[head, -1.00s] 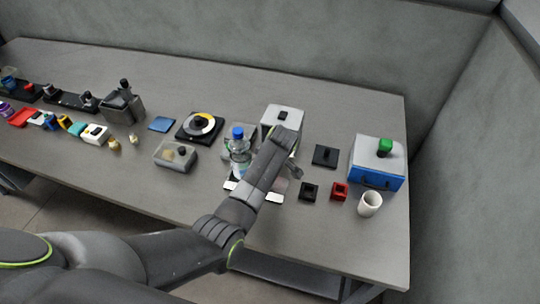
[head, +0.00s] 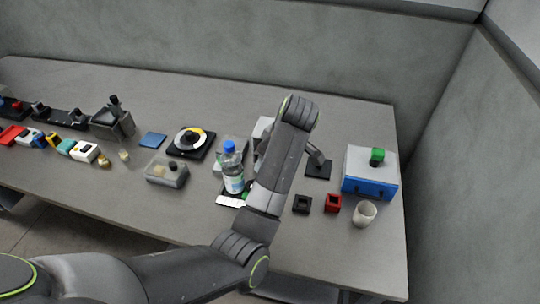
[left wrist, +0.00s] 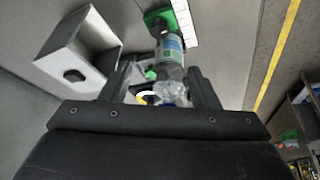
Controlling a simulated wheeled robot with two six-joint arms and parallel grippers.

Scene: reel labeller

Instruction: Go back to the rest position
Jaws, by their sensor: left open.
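A clear bottle with a blue cap (head: 230,147) stands upright near the middle of the table, just left of my left arm. In the left wrist view the bottle (left wrist: 169,58) shows beyond the fingers and between them, its cap end nearest the camera. My left gripper (left wrist: 163,82) is open, with its fingers spread and apart from the bottle as far as I can see. In the head view the forearm hides the left gripper. My right gripper is in no view.
A white box (left wrist: 82,52) stands behind the arm. A white strip (head: 230,201) lies by the bottle. To the right are a black block (head: 302,204), a red block (head: 333,203), a white cup (head: 364,214) and a blue-and-white box (head: 369,187). A clear container (head: 163,174) stands left.

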